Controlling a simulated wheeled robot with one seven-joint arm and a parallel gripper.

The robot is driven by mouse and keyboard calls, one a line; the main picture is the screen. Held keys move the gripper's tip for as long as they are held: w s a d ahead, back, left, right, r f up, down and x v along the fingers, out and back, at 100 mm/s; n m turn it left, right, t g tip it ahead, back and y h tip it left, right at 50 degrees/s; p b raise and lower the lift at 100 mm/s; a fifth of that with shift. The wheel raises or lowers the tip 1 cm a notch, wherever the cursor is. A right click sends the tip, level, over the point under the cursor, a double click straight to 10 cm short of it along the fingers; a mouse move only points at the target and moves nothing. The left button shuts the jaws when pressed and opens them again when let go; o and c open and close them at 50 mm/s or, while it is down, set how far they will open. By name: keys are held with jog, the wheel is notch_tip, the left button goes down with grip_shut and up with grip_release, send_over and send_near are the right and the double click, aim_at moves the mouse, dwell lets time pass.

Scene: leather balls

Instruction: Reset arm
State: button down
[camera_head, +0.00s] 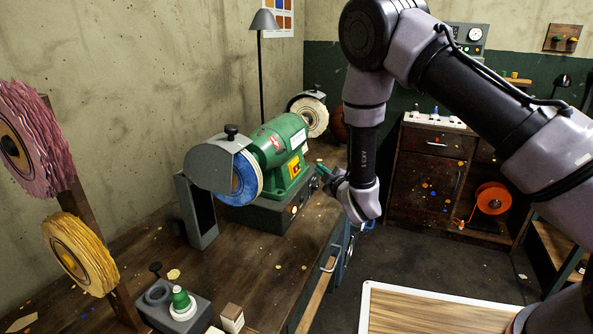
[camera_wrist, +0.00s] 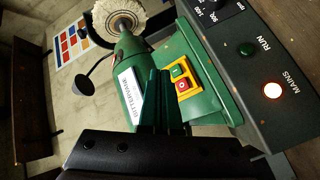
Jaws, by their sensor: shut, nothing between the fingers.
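My arm reaches in from the right of the head view, bends at the top and hangs down over the bench's front edge. My gripper (camera_head: 325,178) is at its lower end, with green fingers pointing left at the grinder's base. In the wrist view my gripper (camera_wrist: 157,85) is shut and empty, its fingertips in front of the green bench grinder (camera_head: 278,150). The grinder's yellow switch plate (camera_wrist: 186,90) is just right of the fingertips there. I cannot tell whether the fingers touch the machine.
The wooden bench (camera_head: 150,255) carries the blue wheel (camera_head: 246,178), a grey block with a green-capped item (camera_head: 180,300), and upright pink (camera_head: 30,140) and yellow (camera_head: 80,253) wheels. A cabinet (camera_head: 430,165) with an orange reel (camera_head: 492,198) stands behind. Dark floor lies between.

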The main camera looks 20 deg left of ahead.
jog(key=w+d+r+m+h, duration=0.3)
jog(key=w+d+r+m, duration=0.1)
jog(key=d+r, duration=0.25)
jog(key=w+d+r+m+h, duration=0.2)
jog(key=w+d+r+m, duration=0.1)
jog(key=d+r+m, duration=0.4)
jog(key=s+d+r+m+g+h, duration=0.2)
jog(key=s+d+r+m, duration=0.1)
jog(key=d+r, duration=0.85)
jog(key=s+d+r+m+g, duration=0.1)
jog(key=s+d+r+m, duration=0.1)
jog(key=s+d+r, duration=0.3)
jog(key=s+d+r+m+g, duration=0.15)
jog(key=s+d, duration=0.25)
jog(key=s, duration=0.4)
jog(key=s+d+r+m+g, duration=0.1)
jog(key=s+d+r+m, duration=0.1)
jog(key=s+d+m, duration=0.3)
jog(key=s+d+g+h, duration=0.1)
jog(key=s, duration=1.1)
jog(key=shift+s+r, duration=0.15)
jog(key=shift+s, duration=0.05)
jog(key=shift+m, duration=0.25)
